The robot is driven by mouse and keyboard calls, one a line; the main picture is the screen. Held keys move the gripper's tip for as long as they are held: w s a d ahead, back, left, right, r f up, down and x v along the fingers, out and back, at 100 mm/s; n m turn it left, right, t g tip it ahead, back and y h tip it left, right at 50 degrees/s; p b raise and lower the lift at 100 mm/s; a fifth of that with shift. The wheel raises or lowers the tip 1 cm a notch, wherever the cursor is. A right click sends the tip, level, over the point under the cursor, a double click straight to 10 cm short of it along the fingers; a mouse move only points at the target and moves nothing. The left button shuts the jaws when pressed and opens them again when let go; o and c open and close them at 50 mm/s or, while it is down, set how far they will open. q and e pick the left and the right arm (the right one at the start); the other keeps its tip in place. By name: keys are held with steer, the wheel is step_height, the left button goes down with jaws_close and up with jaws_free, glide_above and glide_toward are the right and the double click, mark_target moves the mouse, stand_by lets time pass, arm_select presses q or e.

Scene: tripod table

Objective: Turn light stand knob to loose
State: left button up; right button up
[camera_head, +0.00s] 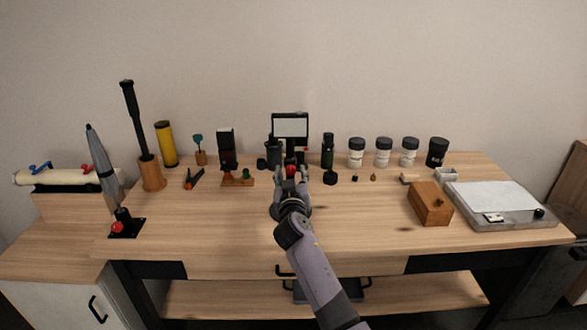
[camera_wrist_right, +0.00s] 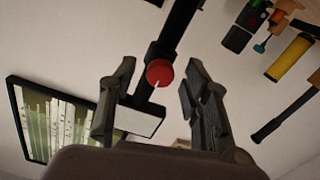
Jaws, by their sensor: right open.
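The light stand (camera_head: 290,126) stands at the back middle of the table, with a pale rectangular lamp panel on top. Its red knob (camera_wrist_right: 160,72) has a white mark on its face and sits on a dark clamp on the black pole (camera_wrist_right: 178,32). My right gripper (camera_head: 291,173) is in front of the stand and covers its lower part in the head view. In the right wrist view its fingers (camera_wrist_right: 160,82) are spread with the knob showing between them, a gap on each side. I cannot tell the depth left to the knob. My left gripper is not in view.
Small tools and a dark bottle (camera_head: 328,150) stand close on both sides of the stand. White-labelled jars (camera_head: 383,153) are right of it. A wooden box (camera_head: 430,204) and grey tray (camera_head: 505,207) lie at the right.

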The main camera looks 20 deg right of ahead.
steer(key=shift+a+r, duration=0.1)
steer(key=shift+r, duration=0.05)
steer(key=shift+c, duration=0.3)
jaws_close()
